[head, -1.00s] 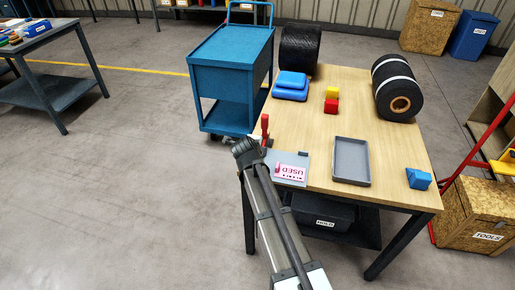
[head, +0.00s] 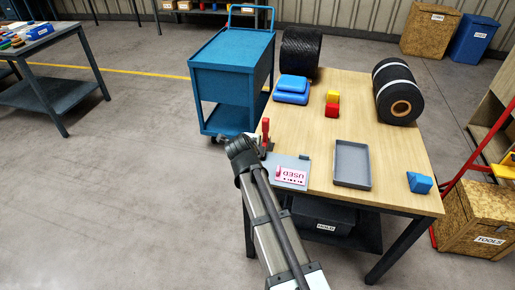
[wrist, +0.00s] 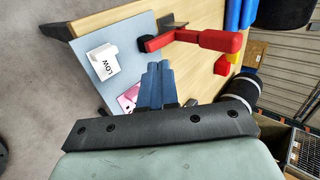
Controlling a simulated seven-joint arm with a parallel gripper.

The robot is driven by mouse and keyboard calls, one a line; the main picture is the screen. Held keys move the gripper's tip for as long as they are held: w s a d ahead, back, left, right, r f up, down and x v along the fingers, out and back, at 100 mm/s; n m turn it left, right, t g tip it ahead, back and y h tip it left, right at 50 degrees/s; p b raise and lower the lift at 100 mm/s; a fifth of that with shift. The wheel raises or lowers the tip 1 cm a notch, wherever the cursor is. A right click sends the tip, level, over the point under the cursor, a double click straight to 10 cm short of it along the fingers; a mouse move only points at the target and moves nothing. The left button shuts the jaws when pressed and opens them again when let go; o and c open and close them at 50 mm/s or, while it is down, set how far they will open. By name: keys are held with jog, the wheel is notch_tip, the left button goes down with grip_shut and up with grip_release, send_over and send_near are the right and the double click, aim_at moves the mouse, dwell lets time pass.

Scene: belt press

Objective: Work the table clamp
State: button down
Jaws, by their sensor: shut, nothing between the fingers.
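The table clamp has a red handle (head: 265,132) that stands up at the left edge of the wooden table, beside a grey plate. In the wrist view the red handle (wrist: 218,40) lies across the upper middle, with a red arm reaching left to a dark bracket. My gripper (wrist: 157,70) is shut and empty, its blue fingers together below the handle in the picture and apart from it. In the head view my wrist hides the fingers. A white block marked LOW (wrist: 103,62) sits on the grey plate (wrist: 125,40) in the wrist view.
A pink USED card (head: 291,176) lies on the plate. A grey tray (head: 340,178), a blue block (head: 419,182), red and yellow blocks (head: 332,104) and dark rolls (head: 398,88) are on the table (head: 300,125). A blue cart (head: 230,70) stands behind left.

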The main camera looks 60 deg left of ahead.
jog(key=shift+s+d+r, duration=0.6)
jog(key=shift+s+d, duration=0.25)
jog(key=shift+s, duration=0.05)
jog(key=shift+s+d+r, duration=0.55)
jog(key=shift+s+d, duration=0.3)
